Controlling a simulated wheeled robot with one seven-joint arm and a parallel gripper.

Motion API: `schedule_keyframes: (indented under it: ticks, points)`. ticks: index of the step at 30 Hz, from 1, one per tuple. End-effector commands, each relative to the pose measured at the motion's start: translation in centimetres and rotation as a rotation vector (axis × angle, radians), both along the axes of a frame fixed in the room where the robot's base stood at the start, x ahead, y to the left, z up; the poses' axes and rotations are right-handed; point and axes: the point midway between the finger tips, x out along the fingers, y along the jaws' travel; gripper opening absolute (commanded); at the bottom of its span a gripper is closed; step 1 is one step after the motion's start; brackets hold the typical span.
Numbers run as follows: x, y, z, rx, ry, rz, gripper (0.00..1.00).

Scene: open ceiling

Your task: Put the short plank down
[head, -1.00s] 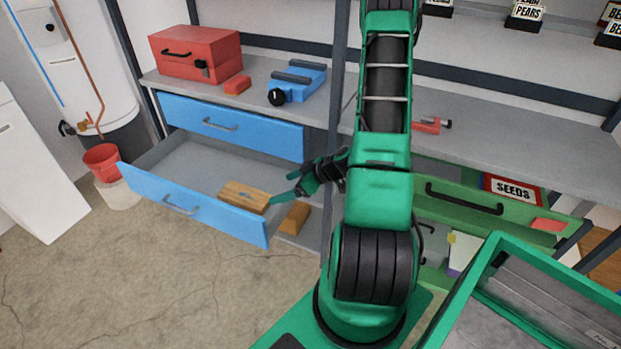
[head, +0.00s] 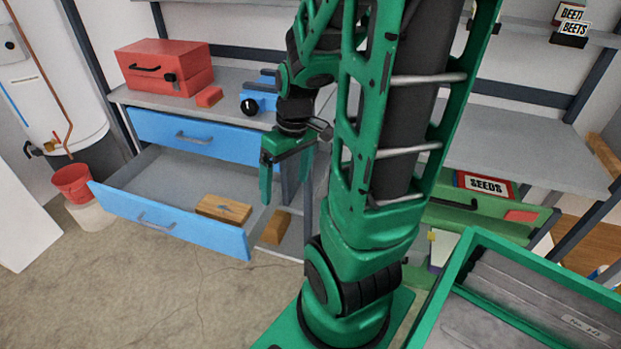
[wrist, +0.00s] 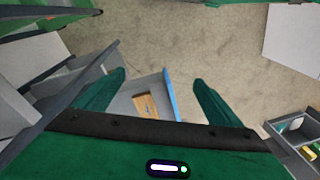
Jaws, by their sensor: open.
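A short wooden plank (head: 223,209) with dark marks lies inside the open lower blue drawer (head: 196,232), near its front right corner. It also shows in the wrist view (wrist: 146,105), flat on the drawer floor between my fingers. My gripper (head: 285,190) is open and empty, pointing down. It is above and to the right of the plank, apart from it. A second wooden block (head: 275,228) sits just right of the drawer, outside it. I cannot tell which of the two the task names.
The upper blue drawer (head: 195,133) is shut. A red toolbox (head: 165,70) and a blue tool (head: 258,103) stand on the counter above. An open green drawer (head: 465,217) and a green-rimmed tray (head: 441,290) are at right.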

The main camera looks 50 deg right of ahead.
Motion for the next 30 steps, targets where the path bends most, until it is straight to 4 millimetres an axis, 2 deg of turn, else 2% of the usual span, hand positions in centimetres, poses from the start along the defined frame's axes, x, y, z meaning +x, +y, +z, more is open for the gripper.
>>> schedule_keyframes:
  ticks: [1,6,12,18,30]
  points:
    - [-1.0,0.3,1.3,-0.017,0.01,-0.044,0.89]
    - [-5.1,0.8,4.6,-0.055,0.065,-0.245,0.89]
    - [-8.8,1.5,6.9,-0.067,0.103,-0.426,0.89]
    - [-10.1,1.8,7.5,-0.068,0.116,-0.493,0.89]
    - [-10.1,1.8,7.5,-0.068,0.116,-0.493,0.89]
